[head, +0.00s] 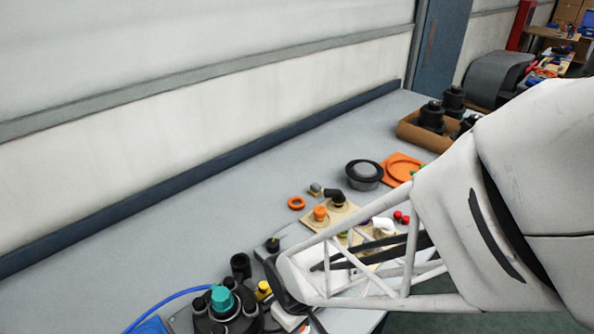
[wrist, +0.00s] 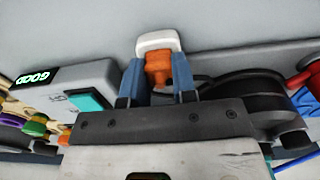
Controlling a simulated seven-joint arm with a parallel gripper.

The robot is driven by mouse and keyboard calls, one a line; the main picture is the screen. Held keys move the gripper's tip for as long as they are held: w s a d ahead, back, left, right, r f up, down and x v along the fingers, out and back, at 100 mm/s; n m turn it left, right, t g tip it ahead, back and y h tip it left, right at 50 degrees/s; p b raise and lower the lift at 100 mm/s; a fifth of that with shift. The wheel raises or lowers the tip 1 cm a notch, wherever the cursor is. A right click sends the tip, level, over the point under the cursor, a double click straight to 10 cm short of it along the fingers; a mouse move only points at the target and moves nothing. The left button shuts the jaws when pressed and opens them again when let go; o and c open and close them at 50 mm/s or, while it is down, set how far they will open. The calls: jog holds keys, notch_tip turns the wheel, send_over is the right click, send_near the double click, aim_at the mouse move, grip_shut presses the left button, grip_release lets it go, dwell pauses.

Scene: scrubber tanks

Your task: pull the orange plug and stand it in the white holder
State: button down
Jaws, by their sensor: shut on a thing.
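In the wrist view my gripper (wrist: 157,78) has its two blue fingers closed on the orange plug (wrist: 158,66), one on each side. The white holder (wrist: 158,41) shows as a rounded white block right against the plug's far end. I cannot tell from this angle whether the plug sits in it or only lines up with it. In the head view my white arm covers the gripper and the held plug.
In the wrist view a grey box marked GOOD (wrist: 85,88) with a teal button is close on the left, and a black round part (wrist: 245,88) is close on the right. In the head view a teal-topped black tank (head: 222,300) stands at the front.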

jog(key=shift+f, duration=0.1)
dwell(0.3)
jog(key=shift+c, duration=1.8)
grip_release()
jog(key=shift+r, duration=4.3)
